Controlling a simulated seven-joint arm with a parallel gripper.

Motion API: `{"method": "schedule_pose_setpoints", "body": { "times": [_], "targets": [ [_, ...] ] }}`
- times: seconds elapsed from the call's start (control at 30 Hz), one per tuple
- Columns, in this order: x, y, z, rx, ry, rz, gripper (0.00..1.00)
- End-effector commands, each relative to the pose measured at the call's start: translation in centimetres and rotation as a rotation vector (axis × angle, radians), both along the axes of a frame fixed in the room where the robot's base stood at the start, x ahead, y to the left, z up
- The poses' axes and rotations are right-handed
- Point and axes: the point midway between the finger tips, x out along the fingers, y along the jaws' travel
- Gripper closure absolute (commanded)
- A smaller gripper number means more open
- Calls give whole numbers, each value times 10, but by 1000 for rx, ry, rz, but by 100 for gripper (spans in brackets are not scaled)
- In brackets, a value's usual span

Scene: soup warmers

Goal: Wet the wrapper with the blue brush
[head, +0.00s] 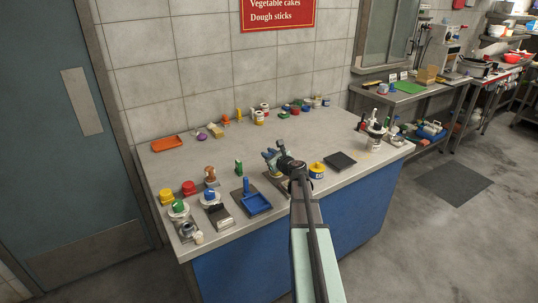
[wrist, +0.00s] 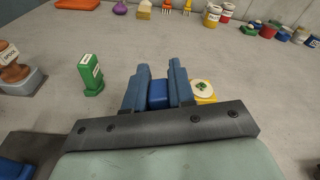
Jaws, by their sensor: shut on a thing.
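My gripper (wrist: 159,74) shows in the wrist view with its two blue fingers around a dark blue piece (wrist: 158,95). This looks like part of the blue brush; its bristles are hidden. In the head view my gripper (head: 271,156) is over the middle of the counter. A white round wrapper (wrist: 203,88) with green bits on it lies on a yellow base, just right of the fingers in the wrist view.
A green block-shaped item (wrist: 91,75) stands left of my gripper, with a brown stamp (wrist: 15,68) farther left. A blue tray (head: 257,204) lies at the counter's front. A yellow tin (head: 317,170) and dark pad (head: 341,161) are to the right. Jars and small items line the back.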

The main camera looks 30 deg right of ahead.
Motion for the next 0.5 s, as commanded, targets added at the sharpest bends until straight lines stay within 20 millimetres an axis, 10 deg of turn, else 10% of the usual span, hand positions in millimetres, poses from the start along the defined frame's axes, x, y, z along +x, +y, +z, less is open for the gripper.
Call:
{"method": "schedule_pose_setpoints", "body": {
  "times": [0.5],
  "targets": [
    [0, 0, -5, -1, 0, 0, 100]
  ]
}}
